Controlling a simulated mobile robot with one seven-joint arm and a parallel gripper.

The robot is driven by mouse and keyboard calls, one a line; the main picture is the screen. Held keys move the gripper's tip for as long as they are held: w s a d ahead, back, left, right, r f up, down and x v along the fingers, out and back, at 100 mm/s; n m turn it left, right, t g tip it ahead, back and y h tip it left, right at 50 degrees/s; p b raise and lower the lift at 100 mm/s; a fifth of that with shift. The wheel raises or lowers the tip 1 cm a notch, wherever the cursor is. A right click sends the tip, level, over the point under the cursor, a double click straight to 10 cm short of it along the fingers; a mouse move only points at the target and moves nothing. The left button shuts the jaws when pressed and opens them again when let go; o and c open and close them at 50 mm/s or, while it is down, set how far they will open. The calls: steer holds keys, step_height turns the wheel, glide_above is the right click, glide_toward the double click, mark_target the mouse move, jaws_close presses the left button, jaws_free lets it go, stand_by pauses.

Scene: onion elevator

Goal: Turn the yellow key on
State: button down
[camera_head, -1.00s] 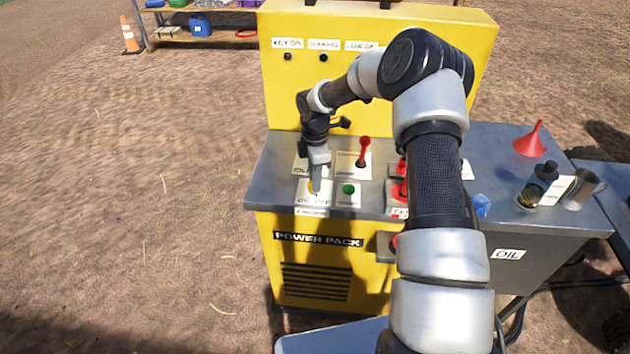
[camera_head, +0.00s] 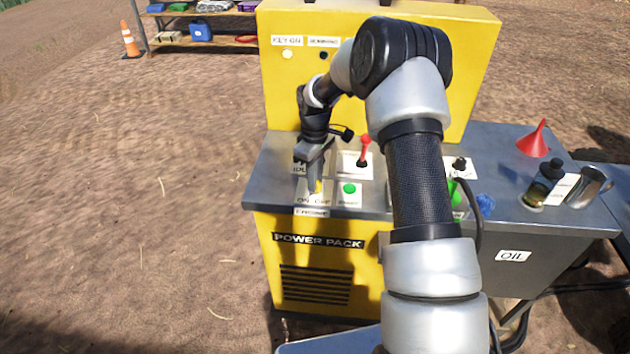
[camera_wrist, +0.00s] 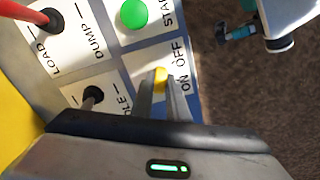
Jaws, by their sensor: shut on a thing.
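The yellow key (camera_wrist: 161,78) stands on the white ON/OFF plate (camera_wrist: 180,62) marked ENGINE. My gripper (camera_wrist: 160,92) is shut on the key, with one finger on each side of it in the wrist view. In the head view my gripper (camera_head: 315,182) points down at the ON/OFF plate (camera_head: 306,200), and only a little of the key (camera_head: 318,187) shows by the fingertips. The round KEY ON lamp (camera_head: 287,55) on the yellow back panel is lit pale yellow.
A green START button (camera_head: 349,188) sits just right of the key. A red-knobbed lever (camera_head: 364,150) stands behind it. An oil bottle (camera_head: 543,182), metal jug (camera_head: 588,185) and red funnel (camera_head: 533,138) are at the right. The bench's left side is open ground.

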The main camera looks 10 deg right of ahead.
steer(key=shift+m, duration=0.6)
steer(key=c, duration=1.7)
jaws_free()
step_height(320, 180, up, 18)
steer(key=shift+f+p, duration=0.25)
steer(key=shift+p, duration=0.1)
